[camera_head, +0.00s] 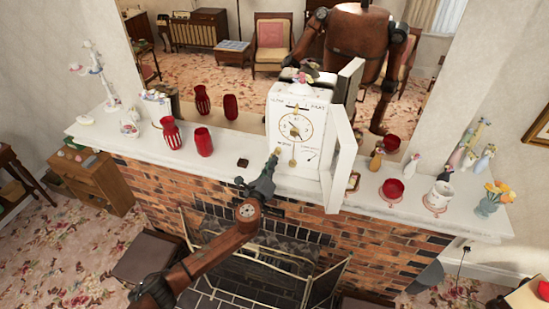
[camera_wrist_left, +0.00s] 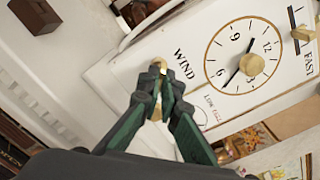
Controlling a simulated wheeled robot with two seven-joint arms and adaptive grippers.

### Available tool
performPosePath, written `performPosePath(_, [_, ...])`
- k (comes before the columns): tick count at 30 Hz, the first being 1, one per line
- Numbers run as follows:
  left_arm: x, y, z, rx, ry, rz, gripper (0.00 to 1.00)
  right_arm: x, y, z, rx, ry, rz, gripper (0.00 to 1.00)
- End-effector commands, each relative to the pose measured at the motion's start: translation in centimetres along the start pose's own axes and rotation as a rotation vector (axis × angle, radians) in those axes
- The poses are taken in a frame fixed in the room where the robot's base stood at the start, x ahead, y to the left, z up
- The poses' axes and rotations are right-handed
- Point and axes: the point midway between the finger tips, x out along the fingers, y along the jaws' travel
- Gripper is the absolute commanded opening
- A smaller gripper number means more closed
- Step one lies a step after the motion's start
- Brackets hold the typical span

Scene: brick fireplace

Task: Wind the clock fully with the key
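The white clock (camera_head: 291,140) stands on the mantel with its side door (camera_head: 343,135) swung open on the right. Its round dial and the word WIND show in the left wrist view (camera_wrist_left: 236,60). My left gripper (camera_head: 270,163) is in front of the clock's lower left side. In the left wrist view my left gripper (camera_wrist_left: 158,90) is closed around a gold key (camera_wrist_left: 157,112), with gold showing above and below the fingertips, beside WIND. I cannot tell whether the key sits in a hole. My right gripper is not in view.
A small dark block (camera_head: 243,162) lies on the mantel (camera_head: 230,172) left of the clock. Red vases (camera_head: 204,141) stand farther left, and a red cup (camera_head: 392,189) is to the right. A mirror behind reflects the room and my body. The fireplace is below.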

Motion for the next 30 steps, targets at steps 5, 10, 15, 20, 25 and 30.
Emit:
performPosePath(5, [0.19,-0.44,0.25,0.245,-0.001,-0.005,0.0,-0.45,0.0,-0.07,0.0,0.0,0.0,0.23])
performPosePath(10, [0.19,-0.43,0.15,0.353,-0.001,-0.004,0.0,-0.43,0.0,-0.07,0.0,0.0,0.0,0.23])
performPosePath(15, [0.19,-0.41,0.16,0.352,-0.001,-0.003,0.0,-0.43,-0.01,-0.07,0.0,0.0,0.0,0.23])
performPosePath(20, [0.25,-0.45,0.26,0.44,-0.003,-0.003,0.0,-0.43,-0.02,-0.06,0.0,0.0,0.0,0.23])
performPosePath(25, [0.26,-0.45,0.13,0.647,-0.002,-0.002,0.05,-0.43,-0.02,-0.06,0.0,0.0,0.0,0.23])
performPosePath(30, [0.2,-0.32,0.07,0.638,-0.001,0.0,0.17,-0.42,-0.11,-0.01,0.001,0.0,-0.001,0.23])
